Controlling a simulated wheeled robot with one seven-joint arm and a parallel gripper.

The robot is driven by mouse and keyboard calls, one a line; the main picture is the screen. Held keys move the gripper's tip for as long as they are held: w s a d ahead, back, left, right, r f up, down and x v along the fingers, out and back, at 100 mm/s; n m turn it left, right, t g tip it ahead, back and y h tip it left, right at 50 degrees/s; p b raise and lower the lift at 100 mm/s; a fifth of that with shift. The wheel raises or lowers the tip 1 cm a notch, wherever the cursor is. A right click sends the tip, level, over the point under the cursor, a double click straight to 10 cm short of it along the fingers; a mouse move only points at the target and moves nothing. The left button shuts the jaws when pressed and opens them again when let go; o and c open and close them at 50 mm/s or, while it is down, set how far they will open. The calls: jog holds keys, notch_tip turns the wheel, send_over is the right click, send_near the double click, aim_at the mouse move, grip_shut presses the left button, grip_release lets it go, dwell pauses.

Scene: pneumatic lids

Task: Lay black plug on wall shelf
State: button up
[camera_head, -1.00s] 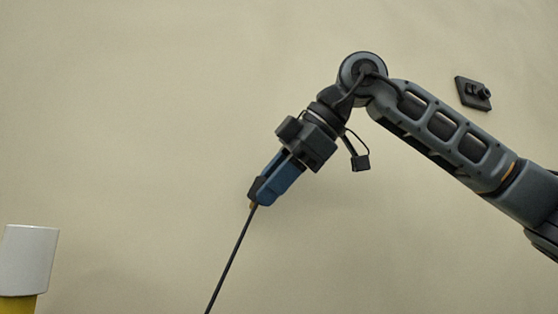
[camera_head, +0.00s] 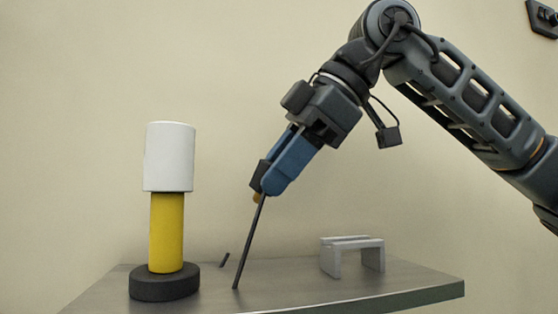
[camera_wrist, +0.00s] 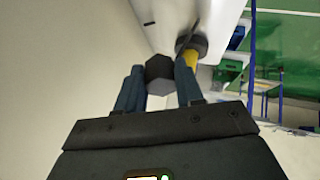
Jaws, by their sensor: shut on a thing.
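My gripper (camera_head: 268,180) is shut on the black plug (camera_wrist: 159,67), which shows as a dark faceted block between the blue fingers in the wrist view. In the head view only a dark part of the plug shows at the fingertips. A thin dark rod (camera_head: 248,245) slants down from the fingertips, and its lower end appears at the shelf top; I cannot tell whether it touches. The wall shelf (camera_head: 400,291) is a grey metal slab at the bottom of the head view, below my gripper.
A yellow cylinder (camera_head: 166,232) with a white top (camera_head: 169,157) and black round base (camera_head: 164,284) stands upright at the shelf's left. A grey bridge-shaped block (camera_head: 352,254) stands at the right. A small dark bar (camera_head: 224,260) shows behind the rod. Bare shelf lies between.

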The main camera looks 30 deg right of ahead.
notch_tip(320, 180, down, 4)
jog(key=shift+f+b, duration=0.1)
jog(key=shift+b, duration=1)
notch_tip(320, 180, down, 4)
jog(key=b, duration=0.4)
jog(key=shift+f, duration=0.1)
jog(key=o, duration=1.1)
jog(key=shift+o, duration=0.2)
jog(key=shift+d, duration=0.1)
jog(key=shift+p+v, duration=1.2)
jog(key=shift+v, duration=1.9)
jog(key=shift+s+d+r, duration=0.15)
jog(key=shift+s+r, duration=0.05)
jog(key=shift+r, duration=0.15)
